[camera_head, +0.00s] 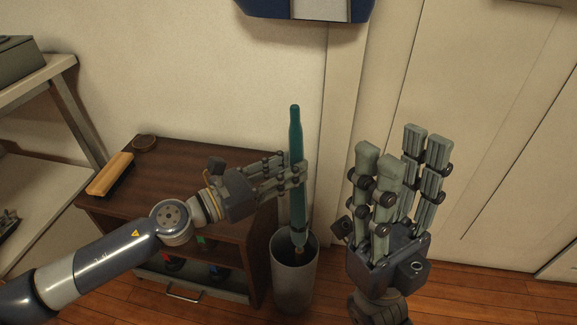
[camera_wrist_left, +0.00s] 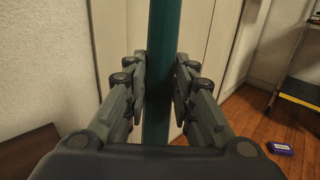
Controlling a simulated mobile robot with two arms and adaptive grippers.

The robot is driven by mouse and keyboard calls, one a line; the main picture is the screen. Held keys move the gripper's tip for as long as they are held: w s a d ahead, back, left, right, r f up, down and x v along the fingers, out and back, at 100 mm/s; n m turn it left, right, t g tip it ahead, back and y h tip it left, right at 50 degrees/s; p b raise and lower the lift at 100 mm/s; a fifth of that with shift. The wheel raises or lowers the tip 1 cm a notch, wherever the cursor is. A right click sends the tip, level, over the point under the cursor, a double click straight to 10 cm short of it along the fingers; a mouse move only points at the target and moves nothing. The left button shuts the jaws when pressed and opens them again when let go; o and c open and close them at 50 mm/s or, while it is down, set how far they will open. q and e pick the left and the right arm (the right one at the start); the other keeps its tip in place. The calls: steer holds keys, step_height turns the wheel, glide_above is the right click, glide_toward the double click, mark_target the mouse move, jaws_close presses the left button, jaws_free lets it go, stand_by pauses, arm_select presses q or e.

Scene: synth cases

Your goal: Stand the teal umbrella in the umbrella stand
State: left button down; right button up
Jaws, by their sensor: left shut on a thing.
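The teal umbrella (camera_head: 296,135) is closed and close to upright. My left gripper (camera_head: 291,172) is shut on it around its middle. In the left wrist view the umbrella (camera_wrist_left: 162,50) runs between the two sets of fingers (camera_wrist_left: 160,90). The umbrella stand (camera_head: 293,285) is a grey round bin on the floor beside the cabinet. The umbrella's lower end shows within the stand's open mouth; I cannot tell how deep it is. My right gripper (camera_head: 400,158) is open and empty, fingers pointing up, right of the stand.
A pale door is behind. In the left wrist view a small blue box (camera_wrist_left: 280,148) lies on the floor.

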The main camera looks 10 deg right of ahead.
arm_select(q)
steer(key=shift+f+b, duration=1.25)
steer(key=shift+f, duration=0.45)
steer(key=c, duration=1.3)
jaws_free()
steer(key=shift+f, duration=0.1)
